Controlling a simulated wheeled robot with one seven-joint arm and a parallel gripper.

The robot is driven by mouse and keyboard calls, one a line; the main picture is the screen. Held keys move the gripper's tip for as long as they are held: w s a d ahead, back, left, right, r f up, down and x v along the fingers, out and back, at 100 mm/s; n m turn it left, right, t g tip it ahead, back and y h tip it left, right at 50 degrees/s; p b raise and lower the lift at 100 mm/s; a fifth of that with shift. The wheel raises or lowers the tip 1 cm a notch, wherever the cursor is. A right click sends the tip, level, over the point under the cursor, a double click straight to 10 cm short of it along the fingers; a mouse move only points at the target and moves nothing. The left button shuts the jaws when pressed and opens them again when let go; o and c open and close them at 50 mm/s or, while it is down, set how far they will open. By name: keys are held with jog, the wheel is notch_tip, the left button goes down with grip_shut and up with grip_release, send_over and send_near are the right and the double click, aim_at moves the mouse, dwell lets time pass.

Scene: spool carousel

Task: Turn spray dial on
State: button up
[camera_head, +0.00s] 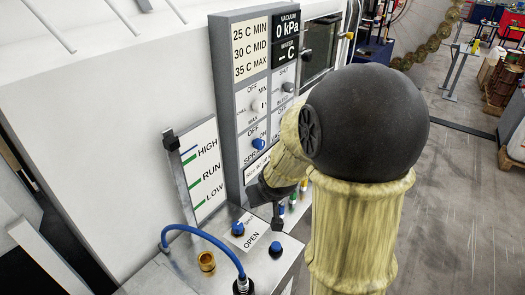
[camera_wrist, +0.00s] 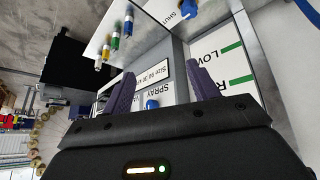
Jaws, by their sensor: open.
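The spray dial (camera_head: 258,143) is a small blue knob low on the grey control panel, by small labels and the word SPRAY. Which way it points is too small to tell. In the wrist view the blue spray dial (camera_wrist: 152,104) shows beyond and between my two purple-grey fingers, beside the word SPRAY. My gripper (camera_wrist: 160,80) is open, with nothing between its fingers. In the head view my gripper (camera_head: 266,190) is just below the dial, close to the panel, and my arm hides part of it. I see no contact with the dial.
A level plate (camera_head: 204,165) marked HIGH, RUN, LOW stands to the left. Below are a blue hose (camera_head: 205,236), a brass fitting (camera_head: 206,261) and blue knobs. Several coloured fittings (camera_wrist: 115,41) show in the wrist view.

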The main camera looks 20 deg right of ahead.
jog(key=w+d+f+n+t+y+b, duration=0.1)
jog(key=w+d+t+b, duration=0.15)
jog(key=w+d, duration=0.35)
jog(key=w+d+f+t+y+b, duration=0.1)
jog(key=w+d+t, duration=0.3)
jog(key=w, duration=0.5)
jog(key=n+t+y+b, duration=0.1)
jog(key=t+y+b, duration=0.1)
jog(key=y, duration=0.1)
send_near(262, 146)
jog(key=s+d+f, duration=0.1)
jog(key=s+d, duration=0.1)
jog(key=s+d+f+n+y+b, duration=0.1)
jog(key=s+d+n+y+b, duration=0.1)
jog(key=d+y, duration=0.3)
jog(key=shift+s+f, duration=0.2)
jog(key=shift+s, duration=0.55)
jog(key=shift+w+a, duration=0.1)
jog(key=p+x, duration=0.1)
jog(key=x, duration=0.4)
jog(key=p+x, duration=0.1)
jog(key=x, duration=0.5)
jog(key=p+x, duration=0.1)
jog(key=x, duration=0.5)
jog(key=shift+a+r, duration=0.1)
jog(key=shift+r, duration=0.2)
